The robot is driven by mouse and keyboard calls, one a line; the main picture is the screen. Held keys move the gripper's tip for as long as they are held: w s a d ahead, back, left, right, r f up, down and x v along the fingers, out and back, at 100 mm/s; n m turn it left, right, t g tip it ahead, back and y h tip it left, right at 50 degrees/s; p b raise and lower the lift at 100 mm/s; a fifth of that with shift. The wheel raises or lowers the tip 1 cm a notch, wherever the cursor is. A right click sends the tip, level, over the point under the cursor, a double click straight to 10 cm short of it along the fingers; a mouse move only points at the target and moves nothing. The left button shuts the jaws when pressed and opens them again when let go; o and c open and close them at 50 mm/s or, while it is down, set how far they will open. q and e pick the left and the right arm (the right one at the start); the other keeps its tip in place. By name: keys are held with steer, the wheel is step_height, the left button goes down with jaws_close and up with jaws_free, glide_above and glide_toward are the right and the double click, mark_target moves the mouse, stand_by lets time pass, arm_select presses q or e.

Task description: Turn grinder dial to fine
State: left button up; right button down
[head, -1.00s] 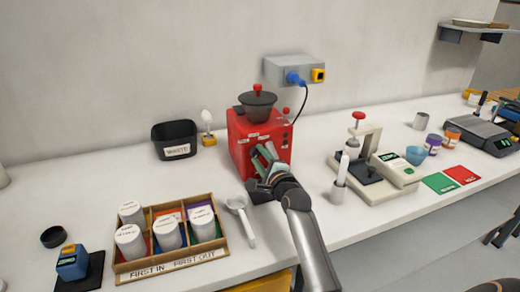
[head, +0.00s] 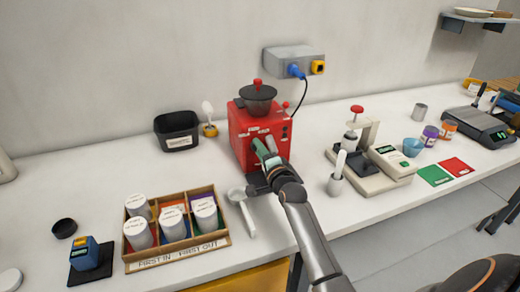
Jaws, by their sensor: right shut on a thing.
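The red grinder (head: 241,128) stands against the wall side of the counter, with a dark hopper (head: 258,98) and red knob on top. Small white labels show on its front, too small to read. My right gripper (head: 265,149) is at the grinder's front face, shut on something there. The dial is hidden behind the fingers, so its setting cannot be read. My left gripper is not in view.
A white scoop (head: 243,209) lies in front of the grinder. A wooden rack (head: 178,257) with several white canisters is at left. A black waste bin (head: 177,127) stands behind.

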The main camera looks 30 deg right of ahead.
stand_by(0.3)
steer(key=shift+c, duration=2.3)
jaws_free()
steer(key=shift+s, duration=0.1)
steer(key=v, duration=1.2)
steer(key=shift+s+f, duration=0.1)
steer(key=shift+s, duration=0.1)
